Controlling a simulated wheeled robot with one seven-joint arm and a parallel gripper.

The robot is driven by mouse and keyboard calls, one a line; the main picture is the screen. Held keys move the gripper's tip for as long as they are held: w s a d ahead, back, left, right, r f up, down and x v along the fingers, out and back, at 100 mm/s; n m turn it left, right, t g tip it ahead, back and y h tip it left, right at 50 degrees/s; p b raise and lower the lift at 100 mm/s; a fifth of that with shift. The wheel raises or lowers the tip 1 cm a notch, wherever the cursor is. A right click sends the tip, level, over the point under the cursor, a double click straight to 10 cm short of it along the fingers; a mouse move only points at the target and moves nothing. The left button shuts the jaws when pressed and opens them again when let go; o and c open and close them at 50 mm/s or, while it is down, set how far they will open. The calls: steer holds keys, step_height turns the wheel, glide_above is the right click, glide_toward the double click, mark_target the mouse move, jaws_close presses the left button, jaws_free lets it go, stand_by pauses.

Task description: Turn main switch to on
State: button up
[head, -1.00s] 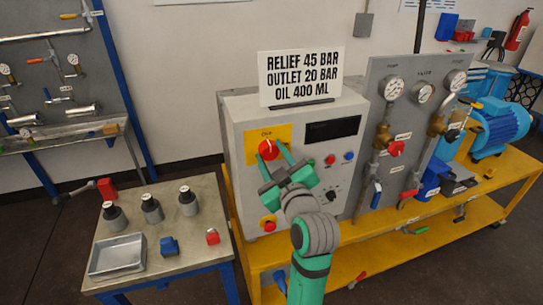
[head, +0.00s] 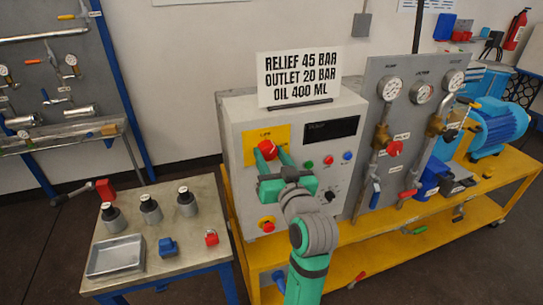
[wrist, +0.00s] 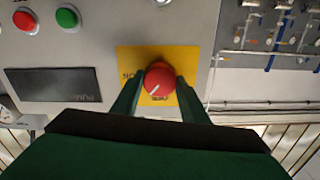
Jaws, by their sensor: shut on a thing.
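The main switch is a red round knob (head: 267,150) with a white pointer mark, on a yellow plate (head: 281,132) at the upper left of the grey cabinet front. The wrist view shows the knob (wrist: 160,78) from close by, with its white mark slanted and lettering on the plate beside and below it. My gripper (head: 269,156) is shut on the knob, one green finger on each side. In the wrist view its fingertips (wrist: 159,84) flank the knob. Part of the plate's lettering is hidden or too small to read.
A green button (head: 309,164), a red button (head: 328,160) and a dark display (head: 331,130) are right of the switch. A side table (head: 195,232) with bottles and a tray stands left.

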steer(key=m, duration=0.5)
steer(key=shift+f+m, duration=0.1)
steer(key=shift+m, duration=2.5)
steer(key=o, duration=1.1)
steer(key=shift+w, duration=0.1)
steer(key=shift+c, duration=0.2)
steer(key=shift+d, duration=0.1)
